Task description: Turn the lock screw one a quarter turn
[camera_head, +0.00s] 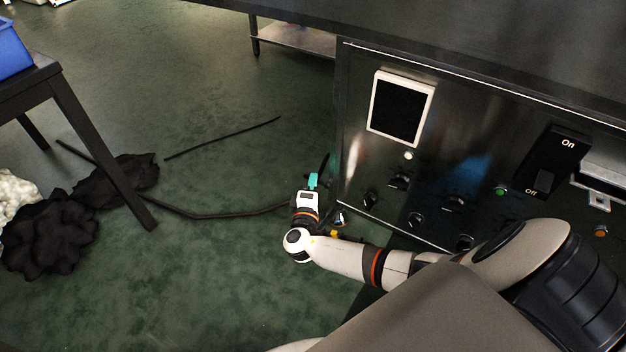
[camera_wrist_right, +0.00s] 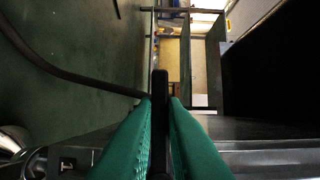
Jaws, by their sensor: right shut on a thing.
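My right gripper (camera_head: 314,178) is at the left edge of the metal control panel, low down, with its teal fingers pointing away from me. In the right wrist view its green fingers (camera_wrist_right: 160,118) are shut on a narrow black bar (camera_wrist_right: 159,92), which stands up between them. The bar also shows just past the fingertips in the head view (camera_head: 323,164). I cannot tell for sure whether this bar is the lock screw one; no label shows. What the bar joins to is hidden by the fingers. My left gripper is not in view.
The control panel (camera_head: 350,130) carries a white-framed screen (camera_head: 401,107), several black knobs (camera_head: 398,181), a green button (camera_head: 500,191) and an On/Off switch (camera_head: 552,162). A dark table (camera_head: 70,95) stands left. Black cloth heaps (camera_head: 45,235) and a dark hose (camera_head: 220,216) lie on the green floor.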

